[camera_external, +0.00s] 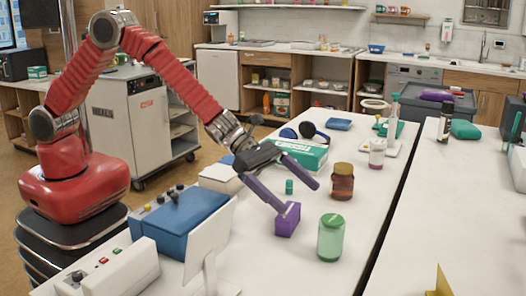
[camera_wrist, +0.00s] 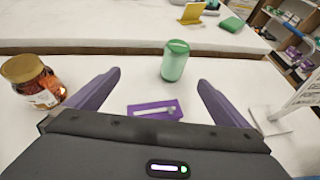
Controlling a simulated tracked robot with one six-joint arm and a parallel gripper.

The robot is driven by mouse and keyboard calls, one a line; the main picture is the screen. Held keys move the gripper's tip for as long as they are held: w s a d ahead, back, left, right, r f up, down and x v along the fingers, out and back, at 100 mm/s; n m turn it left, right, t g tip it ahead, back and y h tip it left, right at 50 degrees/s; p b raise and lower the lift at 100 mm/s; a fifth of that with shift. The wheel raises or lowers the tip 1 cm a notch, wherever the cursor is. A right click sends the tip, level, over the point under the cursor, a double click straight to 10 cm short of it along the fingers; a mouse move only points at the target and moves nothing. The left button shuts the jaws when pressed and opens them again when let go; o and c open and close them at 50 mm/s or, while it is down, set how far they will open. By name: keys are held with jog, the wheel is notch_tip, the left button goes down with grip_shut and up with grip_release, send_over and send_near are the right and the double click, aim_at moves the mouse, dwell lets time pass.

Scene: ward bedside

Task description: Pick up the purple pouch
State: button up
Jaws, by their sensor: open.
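The purple pouch (camera_external: 288,219) is a small purple block-like packet on the white table, in front of my gripper in the external view. In the wrist view the pouch (camera_wrist: 156,110) lies between my two fingers and a little below them, with a pale strip on its face. My gripper (camera_external: 300,197) has its two purple fingers spread wide, with nothing held between them. The gripper (camera_wrist: 158,82) shows the same wide gap in the wrist view. One finger overlaps the pouch's edge in the external view; I cannot tell whether they touch.
A green jar (camera_external: 331,238) stands just right of the pouch. A brown jar with a tan lid (camera_external: 342,182) stands behind it. A small teal bottle (camera_external: 289,187), a green-and-white box (camera_external: 303,154) and a blue case (camera_external: 182,222) are close by. Free table lies at the front.

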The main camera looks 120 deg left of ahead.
aim_at(296, 220)
jog(key=shift+f, duration=1.75)
jog(key=shift+f, duration=0.5)
notch_tip(296, 220, down, 2)
jog(key=shift+f, duration=0.2)
jog(key=shift+x, duration=0.95)
jog(key=shift+w+d+f, duration=0.15)
jog(key=shift+w+f, duration=0.15)
jog(key=shift+w, duration=0.15)
jog(key=shift+c, duration=0.3)
jog(key=c, duration=1)
